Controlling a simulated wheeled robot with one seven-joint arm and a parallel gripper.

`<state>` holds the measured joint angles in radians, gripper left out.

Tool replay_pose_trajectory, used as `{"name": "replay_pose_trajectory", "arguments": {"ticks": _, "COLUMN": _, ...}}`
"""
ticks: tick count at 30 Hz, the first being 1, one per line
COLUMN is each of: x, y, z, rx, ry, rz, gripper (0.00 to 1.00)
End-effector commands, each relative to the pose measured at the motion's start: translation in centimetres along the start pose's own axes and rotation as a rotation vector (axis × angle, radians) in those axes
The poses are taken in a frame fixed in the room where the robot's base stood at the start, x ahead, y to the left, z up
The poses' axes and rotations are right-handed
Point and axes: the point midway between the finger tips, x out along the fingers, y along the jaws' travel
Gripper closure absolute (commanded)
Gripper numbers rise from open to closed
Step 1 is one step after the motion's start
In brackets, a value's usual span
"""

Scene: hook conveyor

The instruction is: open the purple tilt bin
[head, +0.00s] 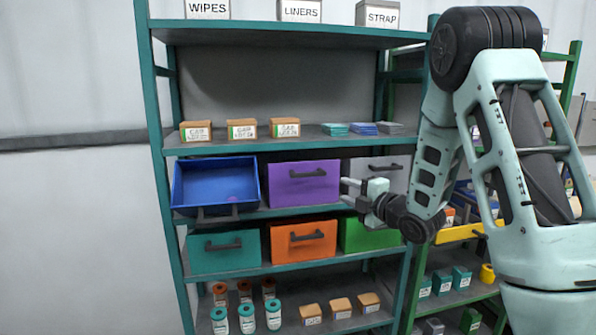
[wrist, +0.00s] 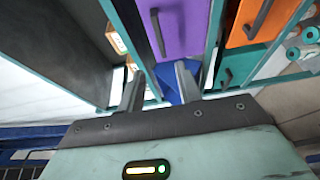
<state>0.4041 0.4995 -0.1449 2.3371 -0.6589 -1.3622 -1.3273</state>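The purple tilt bin (head: 302,189) sits in the upper bin row of the teal rack. Its front looks upright and closed, with a dark handle (head: 307,173) across its upper part. In the wrist view the purple front (wrist: 187,30) and its handle (wrist: 157,32) lie beyond my fingertips. My gripper (head: 346,190) is just right of the purple bin, in front of the grey bin. In the wrist view its two fingers (wrist: 160,78) stand apart with nothing held between them. The gripper appears clear of the handle.
The blue bin (head: 215,185) left of the purple one is tilted open and sticks out. A grey bin (head: 385,172) is to the right. Teal (head: 224,252), orange (head: 304,243) and green (head: 366,235) bins sit below. Small boxes (head: 242,129) stand on the shelf above.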

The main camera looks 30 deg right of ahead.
Motion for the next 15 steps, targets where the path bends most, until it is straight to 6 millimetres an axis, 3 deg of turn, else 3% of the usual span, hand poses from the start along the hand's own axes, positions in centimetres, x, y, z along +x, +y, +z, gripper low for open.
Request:
{"name": "replay_pose_trajectory", "arguments": {"ticks": 5, "x": 1.8, "y": 0.3, "z": 0.0, "rx": -0.003, "ry": 0.003, "rz": 0.004, "gripper": 0.65}}
{"name": "replay_pose_trajectory", "arguments": {"ticks": 15, "x": 8.8, "y": 0.5, "z": -0.1, "rx": 0.000, "ry": 0.002, "rz": 0.003, "gripper": 0.65}}
